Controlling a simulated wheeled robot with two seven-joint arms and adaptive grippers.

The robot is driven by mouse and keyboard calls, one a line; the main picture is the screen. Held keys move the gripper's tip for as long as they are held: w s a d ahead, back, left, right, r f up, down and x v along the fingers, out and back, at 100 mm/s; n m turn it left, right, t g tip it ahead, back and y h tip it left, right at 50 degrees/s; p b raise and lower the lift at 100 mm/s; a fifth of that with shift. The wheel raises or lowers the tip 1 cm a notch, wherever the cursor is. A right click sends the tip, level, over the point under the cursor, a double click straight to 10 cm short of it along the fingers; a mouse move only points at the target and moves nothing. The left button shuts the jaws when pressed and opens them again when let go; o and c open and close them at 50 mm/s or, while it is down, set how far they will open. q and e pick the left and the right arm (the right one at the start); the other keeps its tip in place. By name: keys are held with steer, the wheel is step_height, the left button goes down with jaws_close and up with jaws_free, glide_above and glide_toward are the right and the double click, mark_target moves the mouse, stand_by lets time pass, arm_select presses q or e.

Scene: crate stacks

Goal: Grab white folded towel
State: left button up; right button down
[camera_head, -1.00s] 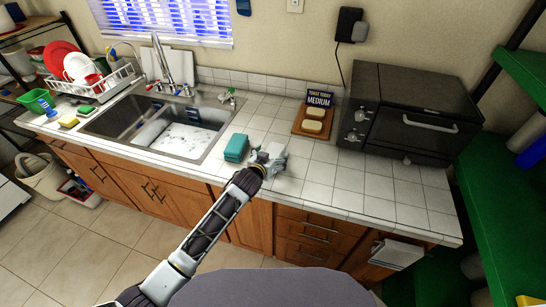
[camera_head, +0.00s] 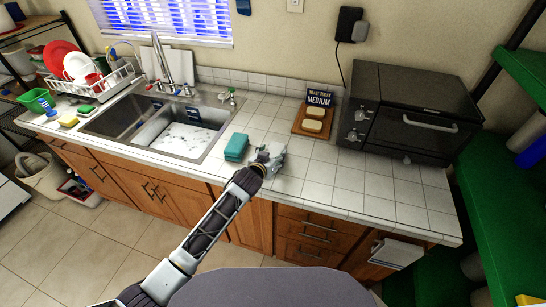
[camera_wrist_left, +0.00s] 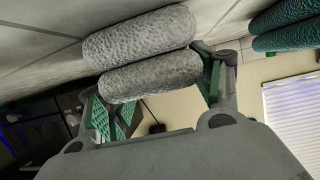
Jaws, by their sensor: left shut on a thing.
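The white folded towel (camera_head: 277,149) lies on the tiled counter beside the teal folded towel. It is partly hidden by my left gripper (camera_head: 271,157) in the head view. In the left wrist view, the white folded towel (camera_wrist_left: 145,55) shows as two thick, grey-lit rolls between the green-padded fingers. My left gripper is shut on it, close to the counter top. My right gripper is not in view.
The teal folded towel (camera_head: 236,147) is close on the left, with the sink (camera_head: 105,122) beyond. A wooden board (camera_head: 299,128) with bread and a sign stands behind. A black toaster oven (camera_head: 410,110) is at right. The counter front is clear.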

mark_target(272, 155)
arm_select(q)
steer(key=shift+r, duration=0.1)
steer(key=shift+r+b, duration=0.4)
steer(key=shift+r, duration=4.55)
